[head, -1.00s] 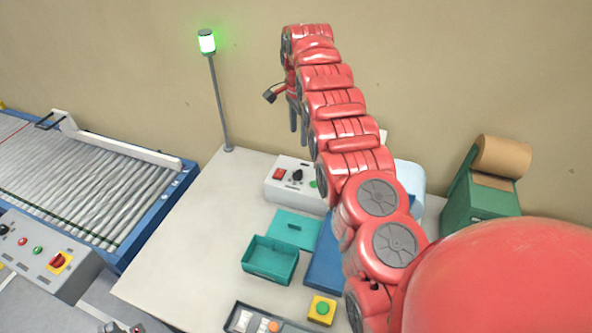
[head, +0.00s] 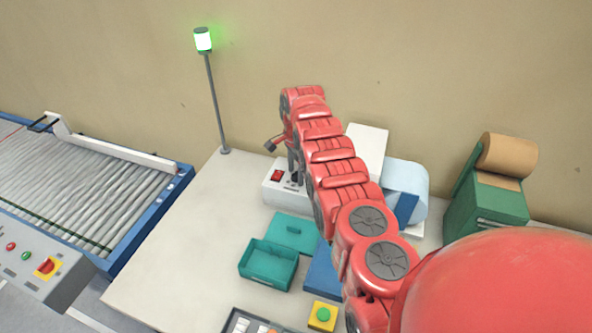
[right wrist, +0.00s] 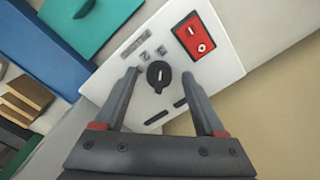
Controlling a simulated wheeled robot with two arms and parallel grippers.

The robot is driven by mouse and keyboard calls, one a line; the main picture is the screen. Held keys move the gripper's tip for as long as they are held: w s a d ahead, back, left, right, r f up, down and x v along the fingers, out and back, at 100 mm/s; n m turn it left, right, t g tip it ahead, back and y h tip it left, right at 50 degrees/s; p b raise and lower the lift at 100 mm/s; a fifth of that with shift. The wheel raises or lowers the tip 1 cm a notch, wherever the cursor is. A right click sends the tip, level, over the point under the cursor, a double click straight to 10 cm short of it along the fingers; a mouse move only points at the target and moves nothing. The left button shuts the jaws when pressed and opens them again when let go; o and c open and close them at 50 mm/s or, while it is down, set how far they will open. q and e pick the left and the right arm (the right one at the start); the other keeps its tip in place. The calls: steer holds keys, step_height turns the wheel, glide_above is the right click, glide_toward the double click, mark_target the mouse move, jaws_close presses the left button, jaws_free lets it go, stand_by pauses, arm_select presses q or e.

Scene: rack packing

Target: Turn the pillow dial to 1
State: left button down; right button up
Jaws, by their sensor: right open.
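The pillow dial is a black round knob (right wrist: 159,75) with a light pointer mark, on the light grey face of a control box (head: 270,198). The same box face (right wrist: 215,62) fills the middle of the right wrist view. Small dark label plates with numbers sit beside the knob, too small to read surely. My right gripper (right wrist: 165,82) is open, its two fingers on either side of the knob with gaps. In the head view my right gripper (head: 296,165) points down over the box, largely hidden by my arm. My left gripper is not in view.
A red rocker switch (right wrist: 195,37) is on the same box. A teal tray (head: 268,280), its teal lid (head: 292,230), a blue mat (head: 322,270) and a yellow block with green button (head: 322,316) lie in front. A green roll dispenser (head: 480,215) stands right. The table's left part is clear.

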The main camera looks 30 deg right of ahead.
steer(key=shift+c, duration=0.4)
jaws_close()
steer(key=shift+f, duration=0.1)
